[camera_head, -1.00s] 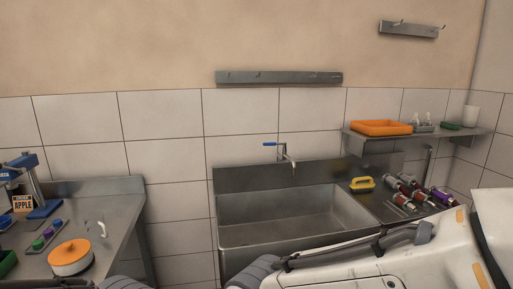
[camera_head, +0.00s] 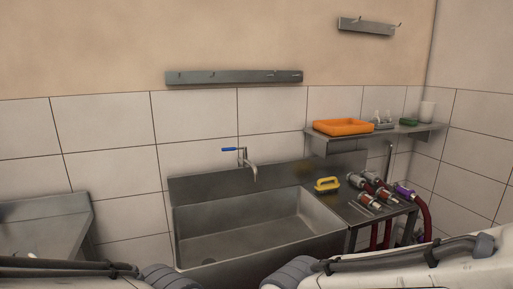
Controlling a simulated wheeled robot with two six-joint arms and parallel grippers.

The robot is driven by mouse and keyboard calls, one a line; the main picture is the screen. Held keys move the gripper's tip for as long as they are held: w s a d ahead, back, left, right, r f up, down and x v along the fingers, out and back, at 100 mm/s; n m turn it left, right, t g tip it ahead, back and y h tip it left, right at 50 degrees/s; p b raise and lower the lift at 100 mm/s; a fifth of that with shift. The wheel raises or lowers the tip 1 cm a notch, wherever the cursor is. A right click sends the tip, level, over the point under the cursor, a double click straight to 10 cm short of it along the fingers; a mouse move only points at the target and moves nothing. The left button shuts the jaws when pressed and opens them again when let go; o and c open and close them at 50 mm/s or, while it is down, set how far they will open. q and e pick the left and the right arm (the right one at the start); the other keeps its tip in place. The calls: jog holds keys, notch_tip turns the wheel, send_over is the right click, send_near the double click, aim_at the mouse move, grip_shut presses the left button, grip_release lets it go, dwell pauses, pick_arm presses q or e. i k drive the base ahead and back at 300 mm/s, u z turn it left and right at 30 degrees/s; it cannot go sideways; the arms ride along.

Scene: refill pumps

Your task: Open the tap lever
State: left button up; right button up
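The tap (camera_head: 249,166) stands at the back of the steel sink, with its spout pointing down over the basin. Its blue tap lever (camera_head: 230,149) sits on top and points left, roughly level. The sink (camera_head: 330,222) is an empty-looking deep basin in the middle of the view. My two arms come in along the bottom edge, one from the left and one from the right. Neither gripper shows in the view, and nothing of mine touches the tap or lever.
A yellow-handled brush (camera_head: 327,184) and several pumps (camera_head: 368,199) lie on the drainboard right of the sink. A wall shelf (camera_head: 385,135) above holds an orange tray (camera_head: 343,127). A steel table (camera_head: 45,225) stands at the left. The space before the tap is clear.

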aim_at(245, 149)
jog(key=u, duration=0.5)
jog(key=i, duration=1.65)
jog(key=u, duration=0.1)
